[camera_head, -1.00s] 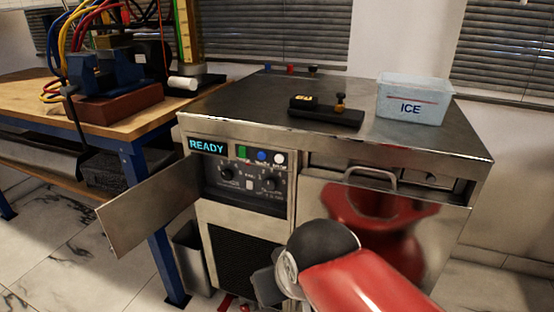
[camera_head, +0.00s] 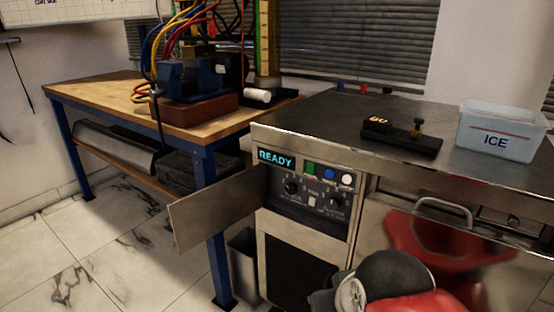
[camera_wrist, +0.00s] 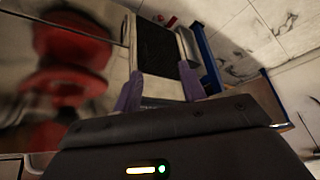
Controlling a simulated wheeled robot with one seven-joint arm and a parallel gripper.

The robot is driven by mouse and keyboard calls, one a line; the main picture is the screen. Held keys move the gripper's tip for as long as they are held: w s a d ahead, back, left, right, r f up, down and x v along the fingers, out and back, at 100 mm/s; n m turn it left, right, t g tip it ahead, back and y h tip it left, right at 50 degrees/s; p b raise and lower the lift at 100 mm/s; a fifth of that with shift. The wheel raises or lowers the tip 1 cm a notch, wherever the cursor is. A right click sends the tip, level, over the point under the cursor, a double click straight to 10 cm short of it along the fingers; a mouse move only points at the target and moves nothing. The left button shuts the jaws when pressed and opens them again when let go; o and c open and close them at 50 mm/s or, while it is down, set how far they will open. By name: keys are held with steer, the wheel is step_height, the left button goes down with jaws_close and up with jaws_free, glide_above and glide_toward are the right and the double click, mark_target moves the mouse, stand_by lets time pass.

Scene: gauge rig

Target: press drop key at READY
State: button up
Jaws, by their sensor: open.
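The display (camera_head: 276,158) on the steel cabinet's control panel (camera_head: 307,207) glows READY in cyan. Below and right of it are a green key (camera_head: 311,168), a blue key (camera_head: 329,173) and a white key (camera_head: 347,179). Their labels are too small to read, so I cannot tell which is the drop key. My gripper is open and empty in the wrist view (camera_wrist: 160,90), its two purple fingers pointing at the lower cabinet front. In the head view it is low at the bottom edge, below the panel and mostly hidden by my arm.
The panel's metal door (camera_head: 218,208) hangs open to the left. A bin (camera_head: 244,265) stands below it. A drawer handle (camera_head: 444,210) juts out right of the panel. An ice box (camera_head: 500,132) and a black block (camera_head: 402,140) sit on top. A workbench (camera_head: 100,92) stands left.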

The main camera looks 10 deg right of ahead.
jaws_close()
stand_by(1.4)
